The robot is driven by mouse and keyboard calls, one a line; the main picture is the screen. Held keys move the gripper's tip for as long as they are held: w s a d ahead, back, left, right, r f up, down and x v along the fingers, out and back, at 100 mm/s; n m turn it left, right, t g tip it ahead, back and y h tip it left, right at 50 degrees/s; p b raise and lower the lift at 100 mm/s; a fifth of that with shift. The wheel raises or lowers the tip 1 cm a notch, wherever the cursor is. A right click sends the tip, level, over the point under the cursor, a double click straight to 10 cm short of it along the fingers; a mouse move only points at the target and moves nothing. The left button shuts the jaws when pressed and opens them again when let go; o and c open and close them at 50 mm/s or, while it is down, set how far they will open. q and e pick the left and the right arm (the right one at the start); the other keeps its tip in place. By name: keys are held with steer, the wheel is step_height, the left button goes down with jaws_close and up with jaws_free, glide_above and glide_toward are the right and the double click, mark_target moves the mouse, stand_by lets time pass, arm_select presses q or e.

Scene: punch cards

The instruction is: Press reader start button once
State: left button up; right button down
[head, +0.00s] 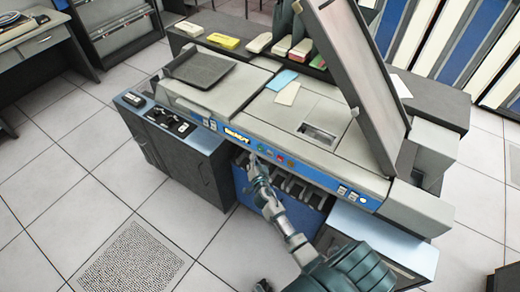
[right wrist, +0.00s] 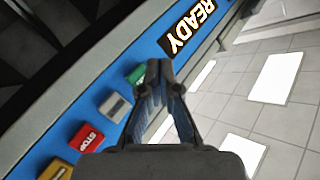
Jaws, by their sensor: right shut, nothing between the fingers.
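The card reader (head: 330,150) is a grey machine with a blue front panel and a lit READY sign, which also shows in the right wrist view (right wrist: 192,25). A green button (right wrist: 136,75) sits on the panel below the sign, partly covered by my gripper; its label cannot be read. A grey button (right wrist: 115,107), a red STOP button (right wrist: 86,138) and a yellow button (right wrist: 57,170) follow along the panel. My right gripper (head: 254,160) is shut and empty, its fingertips (right wrist: 159,68) close to the green button in view. I cannot tell whether they touch. My left gripper is not in view.
A raised grey lid (head: 355,70) stands over the reader's right side. Blue and cream card stacks (head: 287,93) lie on its top. Card slots (head: 295,187) run below the panel. The tiled floor (head: 60,200) is open at left.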

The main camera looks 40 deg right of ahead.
mark_target(260, 149)
steer(key=shift+w+d, duration=0.3)
steer(key=shift+d, duration=0.45)
steer(key=shift+d, duration=0.1)
stand_by(0.9)
steer(key=shift+w+d, duration=0.1)
steer(key=shift+d, duration=0.2)
